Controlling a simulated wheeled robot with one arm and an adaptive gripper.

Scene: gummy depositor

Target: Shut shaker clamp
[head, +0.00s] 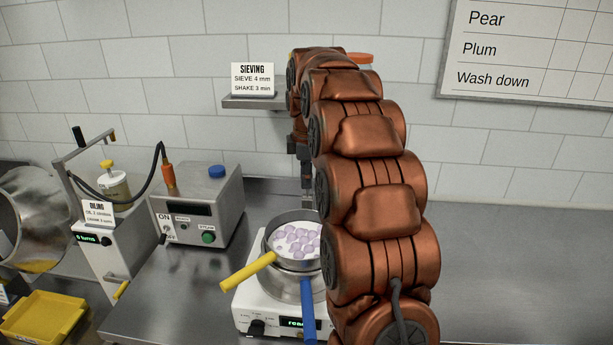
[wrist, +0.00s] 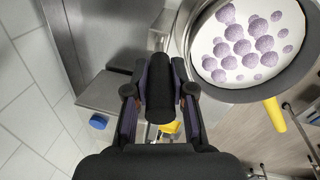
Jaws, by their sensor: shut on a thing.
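The shaker (head: 249,303) is a white box with a lit green display, low in the middle of the head view. On it sits a round metal sieve (head: 270,259) with a yellow handle, holding several pale purple gummies. A pan with a blue handle (head: 308,310) is below the sieve. In the wrist view my gripper (wrist: 160,98) is shut on a black cylindrical grip (wrist: 160,68), which looks like the clamp's handle, beside the sieve (wrist: 226,93). In the head view my arm hides most of the clamp, so its angle cannot be told.
A grey control box (head: 200,205) with a blue cap and an oiling machine (head: 130,235) stand left of the shaker. A sieving sign (head: 253,79) stands on a wall shelf behind. A yellow bin (head: 45,318) is at lower left. The steel counter on the right is clear.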

